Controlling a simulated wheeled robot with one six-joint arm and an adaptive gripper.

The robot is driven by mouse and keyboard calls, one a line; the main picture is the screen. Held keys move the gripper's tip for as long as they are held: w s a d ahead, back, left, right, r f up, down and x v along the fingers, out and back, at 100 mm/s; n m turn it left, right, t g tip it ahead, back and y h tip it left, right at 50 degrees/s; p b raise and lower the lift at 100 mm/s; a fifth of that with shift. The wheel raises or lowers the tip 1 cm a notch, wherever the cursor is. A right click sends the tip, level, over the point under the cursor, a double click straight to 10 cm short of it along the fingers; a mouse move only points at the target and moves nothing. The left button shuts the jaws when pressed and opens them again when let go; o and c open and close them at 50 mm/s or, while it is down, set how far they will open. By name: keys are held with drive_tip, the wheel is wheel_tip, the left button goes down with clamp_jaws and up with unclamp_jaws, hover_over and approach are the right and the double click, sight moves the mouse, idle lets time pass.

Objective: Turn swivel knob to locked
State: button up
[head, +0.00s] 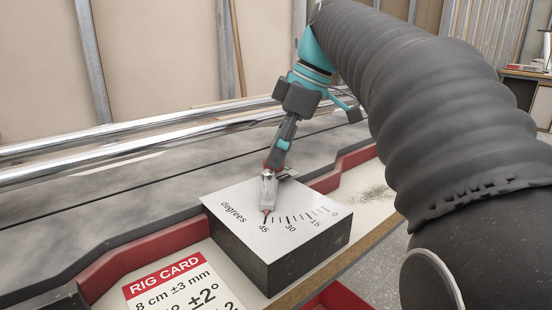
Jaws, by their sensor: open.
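The swivel knob (267,190) is a small pale block on the white top plate of a dark box. Its red tip points at or close to the 45 mark on the printed degree scale (292,219), which runs 45, 30, 15, 0 from left to right. My gripper (272,168) comes down from above and behind the knob, with its dark red-tipped fingers at the knob's upper end. It is open, but the gap between the fingers is hard to see. I cannot tell whether the fingers touch the knob. No "locked" label is legible.
The dark box (305,256) stands on a wooden-edged ledge. A rig card (175,285) with red header lies front left. A red rail (150,245) runs beside the box. Shiny metal pipes (130,137) lie behind. My thick sleeved arm fills the right side.

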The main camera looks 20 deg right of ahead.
drive_tip(key=shift+a+f, duration=0.25)
drive_tip(key=shift+f, duration=0.4)
drive_tip(key=c, duration=1.1)
drive_tip(key=shift+c, duration=0.2)
